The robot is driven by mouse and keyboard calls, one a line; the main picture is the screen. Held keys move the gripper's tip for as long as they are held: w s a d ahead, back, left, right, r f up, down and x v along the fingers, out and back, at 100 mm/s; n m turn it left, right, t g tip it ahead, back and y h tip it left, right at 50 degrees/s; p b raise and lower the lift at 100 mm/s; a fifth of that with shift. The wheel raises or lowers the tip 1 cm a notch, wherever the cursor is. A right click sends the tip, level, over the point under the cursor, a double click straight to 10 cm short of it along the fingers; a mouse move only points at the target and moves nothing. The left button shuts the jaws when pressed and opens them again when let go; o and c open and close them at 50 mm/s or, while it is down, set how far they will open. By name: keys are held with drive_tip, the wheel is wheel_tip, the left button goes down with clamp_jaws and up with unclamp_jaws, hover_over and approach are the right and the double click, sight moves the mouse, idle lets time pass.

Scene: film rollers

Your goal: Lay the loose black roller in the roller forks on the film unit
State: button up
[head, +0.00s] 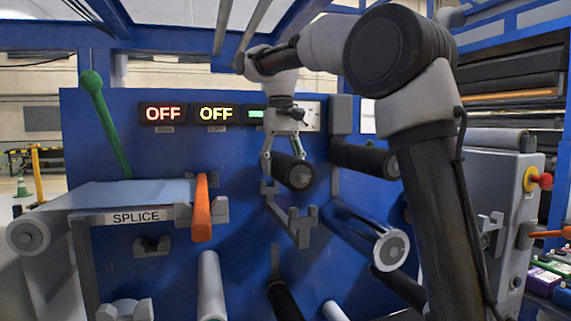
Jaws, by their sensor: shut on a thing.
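My gripper (283,157) reaches down in front of the blue film unit (110,125) and is shut on a black roller (290,171).
A black roller (365,158) and a shiny roller (375,238) stick out at the right. Pale (211,285) and dark (284,300) rollers are below. A splice table (135,196), an orange bar (202,208) and a green lever (105,120) stand at the left.

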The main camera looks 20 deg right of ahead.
drive_tip(key=shift+f, duration=2.5)
drive_tip(key=shift+s+f, duration=0.1)
drive_tip(key=shift+f, duration=0.15)
drive_tip(key=shift+f, duration=0.25)
drive_tip(key=shift+f, duration=0.45)
drive_tip(key=o, duration=1.5)
